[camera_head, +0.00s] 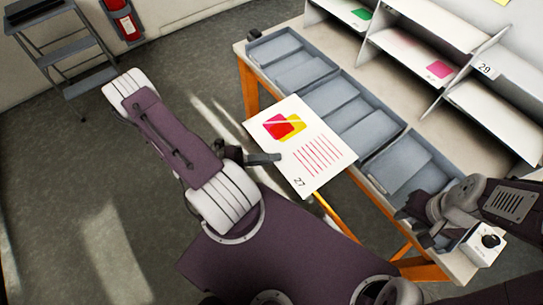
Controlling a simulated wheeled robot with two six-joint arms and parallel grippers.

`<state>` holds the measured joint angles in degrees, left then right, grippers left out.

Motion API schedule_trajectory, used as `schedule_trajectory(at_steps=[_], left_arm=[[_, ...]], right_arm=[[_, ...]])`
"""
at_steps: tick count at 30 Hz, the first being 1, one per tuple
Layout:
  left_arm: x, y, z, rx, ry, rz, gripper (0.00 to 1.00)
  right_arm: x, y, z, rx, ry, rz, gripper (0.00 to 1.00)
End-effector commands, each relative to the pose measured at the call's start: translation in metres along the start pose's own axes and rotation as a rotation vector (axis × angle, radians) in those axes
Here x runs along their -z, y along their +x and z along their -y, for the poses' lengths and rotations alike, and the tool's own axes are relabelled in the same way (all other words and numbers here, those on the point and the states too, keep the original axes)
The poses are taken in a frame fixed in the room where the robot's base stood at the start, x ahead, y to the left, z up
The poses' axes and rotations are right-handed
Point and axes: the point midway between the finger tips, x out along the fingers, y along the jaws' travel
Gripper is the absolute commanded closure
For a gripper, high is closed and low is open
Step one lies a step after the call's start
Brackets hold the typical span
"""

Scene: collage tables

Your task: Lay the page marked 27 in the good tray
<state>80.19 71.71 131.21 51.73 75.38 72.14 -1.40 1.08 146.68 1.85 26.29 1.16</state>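The page marked 27 (325,145) is white, with a red and yellow picture and red lines. It is tilted in the picture and overlaps the front edge of the table and part of the middle tray. My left gripper (265,158) is shut on the page's left edge. Blue-grey trays stand in a row: a far-left tray (288,58), a middle tray (372,112) and a right tray (405,168). I see no label telling which is the good tray. My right gripper (428,226) is at the right tray's near corner; its finger opening is unclear.
The table (459,137) has orange legs. White shelves (420,60) behind the trays hold coloured cards and a tag marked 29 (485,69). A white box with a black knob (484,246) is at the table's right front corner. A step ladder (62,50) stands far left.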

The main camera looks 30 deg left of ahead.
Motion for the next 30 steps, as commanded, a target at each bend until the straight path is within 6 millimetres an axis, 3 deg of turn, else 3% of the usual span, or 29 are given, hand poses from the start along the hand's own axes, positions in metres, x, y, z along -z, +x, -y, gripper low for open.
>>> schedule_trajectory(at_steps=[5,30], left_arm=[[-0.005,0.01,0.001,0.001,0.001,-0.005,1.0],[-0.087,0.152,-0.001,0.002,0.004,-0.006,1.0]], right_arm=[[0.0,0.002,0.0,0.0,0.0,0.0,0.64],[-0.004,0.035,-0.001,0.0,0.0,0.0,0.64]])
